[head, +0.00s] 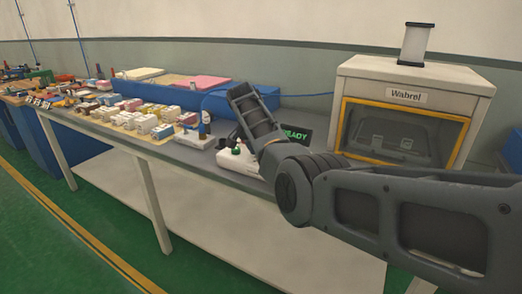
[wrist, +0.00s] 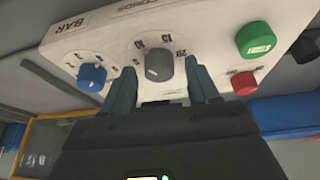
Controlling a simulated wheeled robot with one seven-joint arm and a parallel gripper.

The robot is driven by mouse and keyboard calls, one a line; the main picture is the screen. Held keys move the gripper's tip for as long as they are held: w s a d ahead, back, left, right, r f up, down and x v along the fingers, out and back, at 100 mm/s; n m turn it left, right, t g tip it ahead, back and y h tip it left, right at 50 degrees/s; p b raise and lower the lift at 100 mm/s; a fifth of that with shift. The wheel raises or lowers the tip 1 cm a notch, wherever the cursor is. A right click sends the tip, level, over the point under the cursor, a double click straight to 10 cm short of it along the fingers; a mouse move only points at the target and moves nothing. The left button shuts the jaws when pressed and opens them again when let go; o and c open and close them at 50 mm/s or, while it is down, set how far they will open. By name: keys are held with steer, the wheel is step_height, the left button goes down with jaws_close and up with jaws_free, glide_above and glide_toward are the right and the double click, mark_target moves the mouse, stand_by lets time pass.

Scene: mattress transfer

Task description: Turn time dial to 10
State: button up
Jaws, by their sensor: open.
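The time dial (wrist: 158,66) is a grey knob on a white control panel (wrist: 205,20), with numbers including 10, 15 and 20 around it. My gripper (wrist: 163,72) is open in the wrist view, with one finger to each side of the dial. I cannot tell whether the fingers touch it. A blue dial (wrist: 91,77) labelled BAR is at the left. A green START button (wrist: 254,40) and a red button (wrist: 244,83) are at the right. In the head view the white control box (head: 236,161) is partly hidden by my arm, and my gripper's fingertips are not visible.
A dark screen reading READY (head: 294,135) stands behind my arm. A white Wabrel machine (head: 410,80) with a yellow-framed window (head: 400,133) is at the right. Several small boxes (head: 150,123) and bottles crowd the table to the left.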

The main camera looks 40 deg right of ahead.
steer(key=v, duration=0.7)
steer(key=shift+r, duration=0.4)
steer(key=shift+a, duration=0.1)
